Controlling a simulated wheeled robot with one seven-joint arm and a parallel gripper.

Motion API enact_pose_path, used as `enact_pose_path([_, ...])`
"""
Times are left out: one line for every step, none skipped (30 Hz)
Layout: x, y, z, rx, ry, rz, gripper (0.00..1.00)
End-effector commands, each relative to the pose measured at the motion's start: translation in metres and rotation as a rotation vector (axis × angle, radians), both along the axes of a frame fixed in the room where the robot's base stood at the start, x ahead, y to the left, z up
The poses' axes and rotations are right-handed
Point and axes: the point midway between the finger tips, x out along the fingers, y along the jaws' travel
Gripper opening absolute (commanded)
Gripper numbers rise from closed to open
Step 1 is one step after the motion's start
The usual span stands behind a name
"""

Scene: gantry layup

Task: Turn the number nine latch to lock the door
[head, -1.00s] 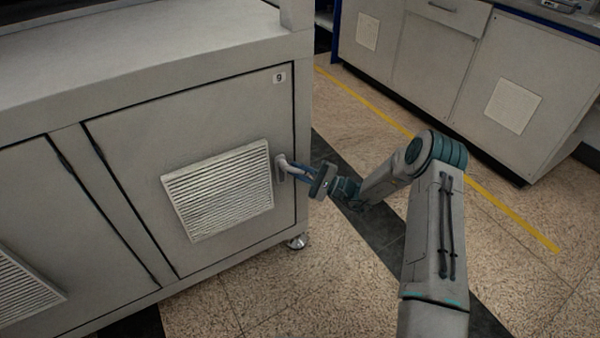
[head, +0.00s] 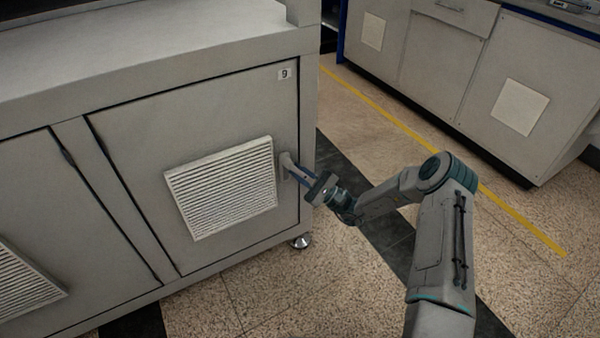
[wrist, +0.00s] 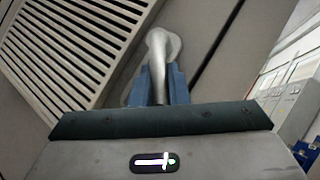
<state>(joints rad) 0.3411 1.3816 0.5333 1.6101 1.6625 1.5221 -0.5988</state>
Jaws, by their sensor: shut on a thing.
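The number nine door (head: 130,130) is a grey cabinet door that looks closed, with a "9" label (head: 285,74) at its upper right. Its latch (head: 287,160) is a pale metal lever at the door's right edge, beside the vent. In the wrist view the latch (wrist: 158,50) comes from a rounded base and runs down between the blue fingers. My gripper (head: 300,175) is shut on the lever; it also shows in the wrist view (wrist: 160,85). The far end of the lever is hidden between the fingers and behind the gripper body.
A slatted vent panel (head: 222,188) sits on the door just left of the latch. A metal cabinet foot (head: 301,241) stands below. Another row of grey cabinets (head: 470,70) is across the aisle, with open speckled floor (head: 280,290) between.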

Motion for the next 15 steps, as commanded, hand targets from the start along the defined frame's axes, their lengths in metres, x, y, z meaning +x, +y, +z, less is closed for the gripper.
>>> enact_pose_path([0.0004,-0.0001,0.0007,0.001,0.0,-0.001,0.0])
enact_pose_path([0.0004,-0.0002,0.0007,0.001,0.0,-0.001,0.0])
enact_pose_path([0.0004,-0.0001,0.0007,0.0,-0.001,-0.001,0.0])
enact_pose_path([0.0004,-0.0001,0.0007,0.0,-0.001,-0.001,0.23])
enact_pose_path([0.0004,-0.0001,0.0007,0.0,-0.001,-0.001,0.31])
enact_pose_path([0.0003,-0.0001,0.0006,0.0,-0.001,0.0,0.36])
enact_pose_path([0.0003,-0.0001,0.0006,0.0,-0.001,0.0,0.36])
enact_pose_path([0.0004,-0.0001,0.0006,0.0,-0.001,0.0,0.36])
enact_pose_path([0.0003,0.0,0.0005,0.0,-0.001,0.0,0.36])
enact_pose_path([0.0003,0.0,0.0005,0.0,-0.001,0.0,0.36])
enact_pose_path([0.0003,0.0,0.0004,0.0,-0.001,0.0,0.36])
enact_pose_path([0.0002,-0.0001,0.0004,0.0,-0.001,0.0,0.36])
enact_pose_path([0.0003,-0.0001,0.0003,0.0,-0.001,0.0,0.36])
enact_pose_path([0.0002,-0.0005,0.0001,-0.001,0.0,-0.001,0.36])
enact_pose_path([-0.0001,-0.0017,-0.0004,-0.001,0.0,-0.001,0.36])
